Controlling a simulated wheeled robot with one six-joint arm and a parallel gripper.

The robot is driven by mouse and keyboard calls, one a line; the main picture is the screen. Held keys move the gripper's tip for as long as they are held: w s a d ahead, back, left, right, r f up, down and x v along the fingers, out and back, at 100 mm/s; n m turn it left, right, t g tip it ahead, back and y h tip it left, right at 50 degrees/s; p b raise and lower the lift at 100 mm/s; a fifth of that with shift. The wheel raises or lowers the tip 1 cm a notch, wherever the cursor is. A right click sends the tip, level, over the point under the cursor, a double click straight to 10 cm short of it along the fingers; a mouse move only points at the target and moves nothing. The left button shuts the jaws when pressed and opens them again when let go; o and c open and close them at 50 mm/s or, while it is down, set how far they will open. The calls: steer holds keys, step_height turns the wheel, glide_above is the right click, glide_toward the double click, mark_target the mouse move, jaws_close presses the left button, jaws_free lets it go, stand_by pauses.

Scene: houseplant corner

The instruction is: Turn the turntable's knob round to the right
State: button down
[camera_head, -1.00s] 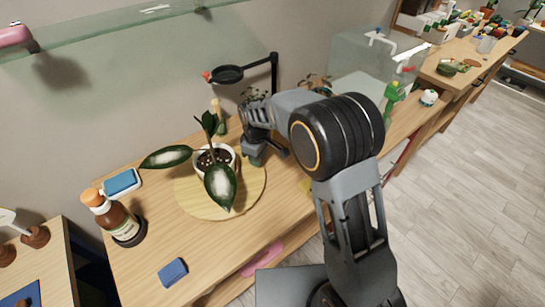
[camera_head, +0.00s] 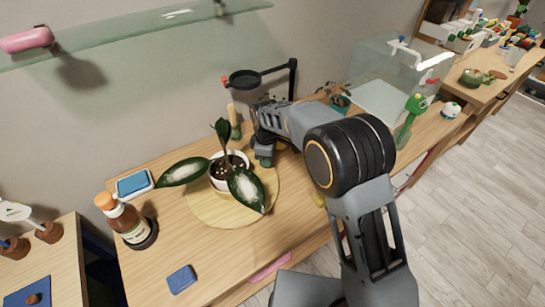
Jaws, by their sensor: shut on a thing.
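The turntable (camera_head: 212,211) is a round, pale wooden disc on the wooden bench. A white pot (camera_head: 218,182) with a broad-leaved plant (camera_head: 246,188) stands on it. A dark green knob (camera_head: 264,162) shows at the turntable's back right edge, partly hidden by my gripper. My gripper (camera_head: 264,154) is over the knob and shut on it; the fingertips are small and partly hidden in this view. My arm reaches in from the right.
A glass shelf (camera_head: 140,31) hangs above.

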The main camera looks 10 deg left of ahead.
steer(key=shift+w+a+r, duration=0.1)
steer(key=shift+a, duration=0.05)
steer(key=c, duration=1.1)
jaws_free()
steer(key=shift+a, duration=0.1)
steer(key=shift+c, duration=0.2)
steer(key=shift+o, duration=1)
step_height(320, 180, up, 14)
steer(key=shift+b, duration=0.3)
steer(key=shift+f, duration=0.2)
